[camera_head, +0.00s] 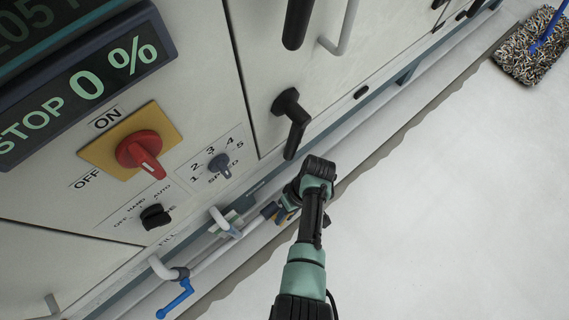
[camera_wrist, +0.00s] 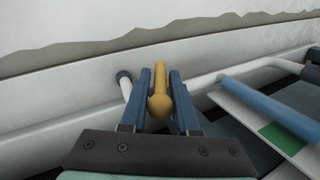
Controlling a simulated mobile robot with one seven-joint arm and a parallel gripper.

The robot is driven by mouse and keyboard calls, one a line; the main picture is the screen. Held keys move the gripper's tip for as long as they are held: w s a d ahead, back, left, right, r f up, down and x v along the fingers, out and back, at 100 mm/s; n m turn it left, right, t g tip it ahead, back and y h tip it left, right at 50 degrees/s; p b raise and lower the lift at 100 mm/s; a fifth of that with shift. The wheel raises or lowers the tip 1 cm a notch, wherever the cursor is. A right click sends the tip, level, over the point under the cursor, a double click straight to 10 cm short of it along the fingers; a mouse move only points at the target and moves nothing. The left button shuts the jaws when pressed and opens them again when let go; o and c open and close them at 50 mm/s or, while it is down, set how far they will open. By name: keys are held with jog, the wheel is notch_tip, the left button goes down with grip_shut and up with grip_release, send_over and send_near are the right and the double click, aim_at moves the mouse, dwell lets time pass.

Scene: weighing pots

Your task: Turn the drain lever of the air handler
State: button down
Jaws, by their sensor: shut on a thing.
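A yellow lever (camera_wrist: 160,98) with a rounded near end lies between the two blue fingers of my gripper (camera_wrist: 160,78) in the wrist view. My gripper is shut on it. In the head view my gripper (camera_head: 280,212) is low at the foot of the air handler (camera_head: 190,75), beside the pipes. There the lever is mostly hidden by my gripper and wrist, and its angle is hard to tell.
A blue lever (camera_head: 175,299) sits on a pipe at lower left. A red switch (camera_head: 141,154), small knobs and a black door handle (camera_head: 292,120) are on the panel. A display reads "STOP 0 %". A mop (camera_head: 530,48) lies on the otherwise clear floor at right.

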jog(key=c, duration=0.8)
grip_release()
jog(key=shift+c, duration=0.2)
jog(key=p+v, duration=0.7)
jog(key=v, duration=0.6)
jog(key=shift+p, duration=0.35)
